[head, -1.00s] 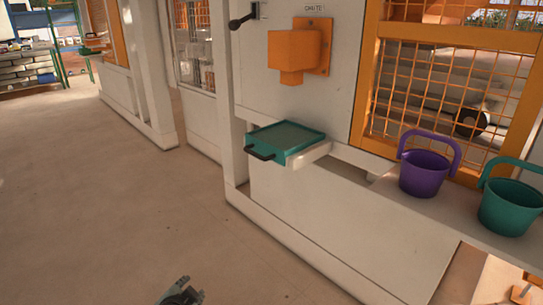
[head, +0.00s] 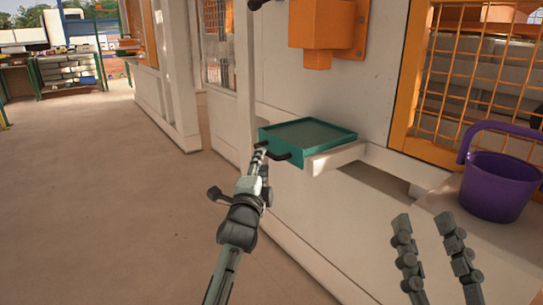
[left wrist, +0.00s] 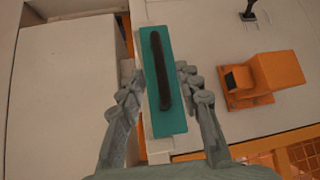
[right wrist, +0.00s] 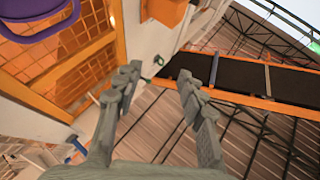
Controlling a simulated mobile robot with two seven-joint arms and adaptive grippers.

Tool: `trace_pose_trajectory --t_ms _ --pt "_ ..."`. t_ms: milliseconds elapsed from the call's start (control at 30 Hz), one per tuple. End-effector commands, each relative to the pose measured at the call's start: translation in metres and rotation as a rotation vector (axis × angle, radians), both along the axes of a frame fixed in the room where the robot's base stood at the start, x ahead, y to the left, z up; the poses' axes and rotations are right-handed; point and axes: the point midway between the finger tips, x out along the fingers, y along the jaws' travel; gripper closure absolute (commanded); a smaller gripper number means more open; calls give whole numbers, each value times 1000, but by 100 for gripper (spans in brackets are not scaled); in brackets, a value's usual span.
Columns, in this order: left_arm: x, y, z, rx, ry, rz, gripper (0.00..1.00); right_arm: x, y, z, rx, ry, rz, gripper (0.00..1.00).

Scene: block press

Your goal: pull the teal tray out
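The teal tray (head: 308,134) sits on a pale ledge below the orange chute box, with a dark bar handle (head: 272,153) on its front. In the left wrist view the tray's teal front (left wrist: 176,110) and its dark handle (left wrist: 160,70) lie between the fingers. My left gripper (head: 262,154) is at the handle, its fingers apart on either side of it in the left wrist view (left wrist: 162,84). Whether a finger touches the tray cannot be told. My right gripper (head: 426,218) is open and empty at the lower right, and its spread fingers show in the right wrist view (right wrist: 160,78).
An orange chute box (head: 322,26) is on the wall above the tray. A purple bucket (head: 496,188) stands on a ledge at right, near my right gripper. An orange mesh frame (head: 410,70) is behind it. The floor (head: 120,200) at left is clear.

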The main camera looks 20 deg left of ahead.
Motion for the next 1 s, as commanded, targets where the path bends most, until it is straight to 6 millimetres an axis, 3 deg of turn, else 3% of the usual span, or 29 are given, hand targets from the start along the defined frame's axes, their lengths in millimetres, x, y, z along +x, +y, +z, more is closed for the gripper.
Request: trace_pose_trajectory --t_ms 333,733,1000 --pt "53 7 6 -3 3 0 66 -7 -6 12 33 -103 -11 60" --pt "64 8 8 -3 3 -1 66 -9 -8 16 41 -130 -13 60" --pt "63 8 8 -3 4 -1 97 -9 -8 16 41 -130 -13 60"
